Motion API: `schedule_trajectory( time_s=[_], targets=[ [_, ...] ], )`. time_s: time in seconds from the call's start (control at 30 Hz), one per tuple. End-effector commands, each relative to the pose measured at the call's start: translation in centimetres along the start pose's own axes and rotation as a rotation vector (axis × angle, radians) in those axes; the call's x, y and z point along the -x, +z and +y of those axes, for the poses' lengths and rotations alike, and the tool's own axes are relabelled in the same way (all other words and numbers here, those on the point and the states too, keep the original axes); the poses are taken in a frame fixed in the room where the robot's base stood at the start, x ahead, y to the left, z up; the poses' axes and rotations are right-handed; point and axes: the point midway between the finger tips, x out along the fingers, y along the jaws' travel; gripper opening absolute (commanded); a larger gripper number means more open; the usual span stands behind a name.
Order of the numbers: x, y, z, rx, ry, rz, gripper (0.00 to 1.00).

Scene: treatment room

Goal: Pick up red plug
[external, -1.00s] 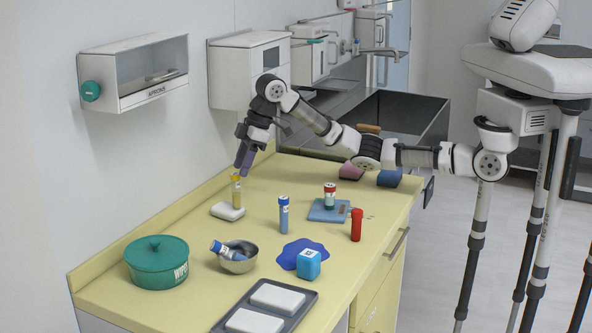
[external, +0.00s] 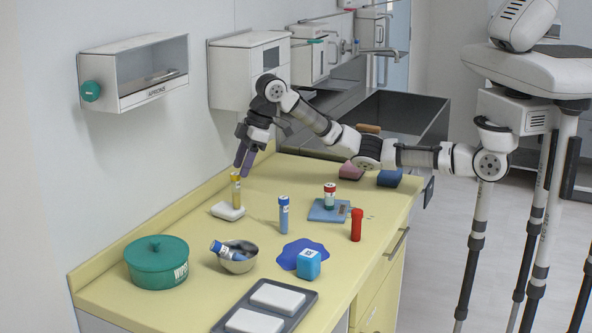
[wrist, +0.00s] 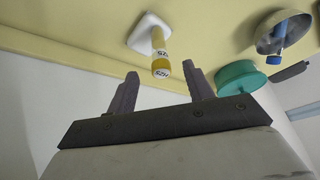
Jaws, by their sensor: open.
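The red plug (external: 357,225) is an upright red cylinder with a wider top, standing on the yellow counter near its right edge in the external view. It does not show in the wrist view. My gripper (external: 244,160) is open and empty near the wall, well to the left of and behind the red plug. Its two purple fingers point down just above a yellow-capped tube (external: 236,190) on a white base. In the wrist view my gripper (wrist: 160,72) has its fingers apart, with the yellow tube (wrist: 158,48) showing between and beyond them.
A steel bowl (external: 240,265), green tub (external: 157,270) and grey tray (external: 235,309) fill the near end.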

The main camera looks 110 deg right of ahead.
Motion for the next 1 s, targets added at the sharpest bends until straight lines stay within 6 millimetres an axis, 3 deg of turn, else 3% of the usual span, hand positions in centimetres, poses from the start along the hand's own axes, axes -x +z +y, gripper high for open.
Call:
schedule_trajectory(
  time_s=[0.17, 0.27, 0.33, 0.5, 0.6, 0.7, 0.8, 1.0],
  targets=[
    [0.9, 0.1, -1.0, 0.025, -0.009, 0.007, 0.52],
    [3.2, 0.7, -4.0, 0.095, -0.035, 0.014, 0.52],
    [5.3, 2.1, -7.5, 0.181, -0.063, 0.006, 0.52],
    [8.7, 9.4, -15.8, 0.419, -0.115, -0.118, 0.52],
    [9.4, 14.3, -18.7, 0.527, -0.125, -0.224, 0.52],
    [9.7, 18.0, -20.1, 0.595, -0.127, -0.312, 0.52],
    [9.8, 20.1, -20.8, 0.631, -0.128, -0.364, 0.52],
    [7.5, 21.7, -21.0, 0.640, -0.134, -0.383, 0.52]
  ],
)
